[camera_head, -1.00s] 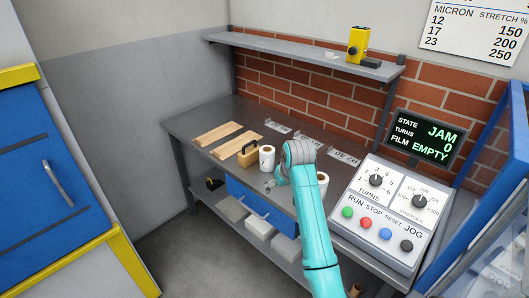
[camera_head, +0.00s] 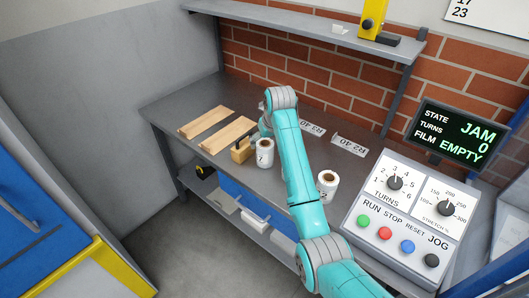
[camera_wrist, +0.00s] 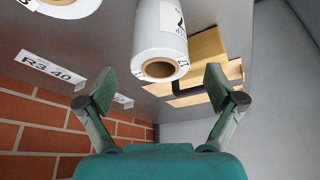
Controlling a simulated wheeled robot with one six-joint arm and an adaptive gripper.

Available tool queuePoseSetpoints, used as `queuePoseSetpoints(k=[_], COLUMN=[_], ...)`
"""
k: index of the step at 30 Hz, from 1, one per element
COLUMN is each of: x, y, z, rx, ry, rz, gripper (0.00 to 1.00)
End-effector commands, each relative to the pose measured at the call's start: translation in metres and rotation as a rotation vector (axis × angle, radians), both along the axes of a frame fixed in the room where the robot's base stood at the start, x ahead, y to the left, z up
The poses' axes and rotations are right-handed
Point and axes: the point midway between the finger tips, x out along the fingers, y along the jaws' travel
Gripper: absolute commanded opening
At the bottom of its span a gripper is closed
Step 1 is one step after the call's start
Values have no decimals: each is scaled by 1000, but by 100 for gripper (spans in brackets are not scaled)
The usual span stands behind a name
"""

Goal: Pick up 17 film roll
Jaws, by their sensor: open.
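The 17 film roll (camera_wrist: 160,35) is a white cylinder with a brown core. In the wrist view its end faces me between and a little beyond my fingers, with 17 marked by the rim. It appears to be the left roll (camera_head: 265,153) standing on the bench in the head view, beside the handled block. My gripper (camera_wrist: 159,85) is open, its two fingers spread wide and empty. The roll is not clasped. In the head view my arm hides the fingers. A second white roll (camera_head: 328,186) stands to the right of my arm and is partly cut off in the wrist view (camera_wrist: 65,5).
Two wooden boards (camera_head: 205,122) and a wooden block with a dark handle (camera_head: 241,150) lie left of the roll on the grey bench (camera_head: 165,108). Label plates (camera_head: 350,145) lie behind. A control panel (camera_head: 405,215) stands right, brick wall behind, shelf (camera_head: 300,20) above.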

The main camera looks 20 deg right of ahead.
Motion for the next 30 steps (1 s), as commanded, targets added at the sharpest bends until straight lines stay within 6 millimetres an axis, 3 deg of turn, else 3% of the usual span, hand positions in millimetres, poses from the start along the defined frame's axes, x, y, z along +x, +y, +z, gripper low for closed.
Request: queuePoseSetpoints(k=[18,26,30], x=[24,25,25], y=[3,3,3], z=[-56,-58,-58], rx=[0,0,0], ry=[0,-1,-1], rz=[0,0,0], gripper=[93,93,63])
